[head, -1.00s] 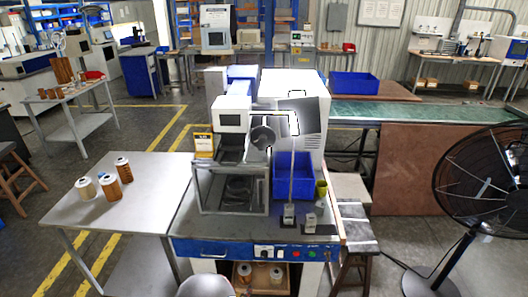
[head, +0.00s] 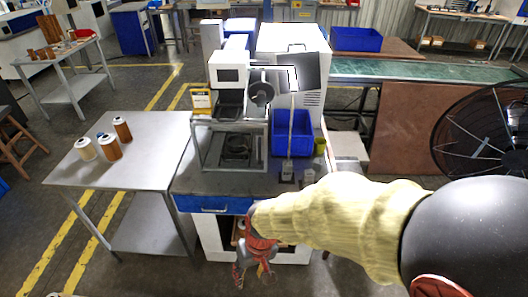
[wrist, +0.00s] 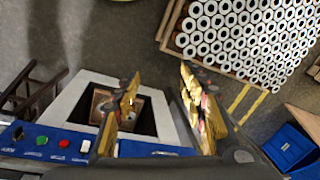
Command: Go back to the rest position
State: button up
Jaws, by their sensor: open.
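My gripper (head: 254,262) hangs in front of the blue-fronted workstation, at the end of my sleeved arm, in the head view. In the wrist view my gripper (wrist: 160,92) is open, with its two fingers apart and nothing between them. Filter cartridges stand on the left metal table: a white one (head: 86,149), a brown one with a white top (head: 108,147), and a darker brown one (head: 122,130). My gripper is to the right of that table and apart from the cartridges. The cabinet opening (wrist: 122,115) under the workstation is partly hidden by a finger.
The workstation (head: 214,204) carries a machine, a blue bin (head: 291,135) and small items. A black fan (head: 485,125) stands at the right behind my arm. The left table (head: 150,165) has free room. The wrist view shows a crate (wrist: 165,32) of many white-ringed cartridges.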

jog(key=s+d+r+m+t+h, duration=0.1)
jog(key=s+d+r+m+t, duration=0.1)
jog(key=d+r, duration=0.9)
jog(key=s+d+r+m+t, duration=0.2)
jog(key=s+d+r+t, duration=0.1)
jog(key=d+r, duration=0.9)
jog(key=shift+s+t+h, duration=0.35)
jog(key=shift+t+h, duration=0.05)
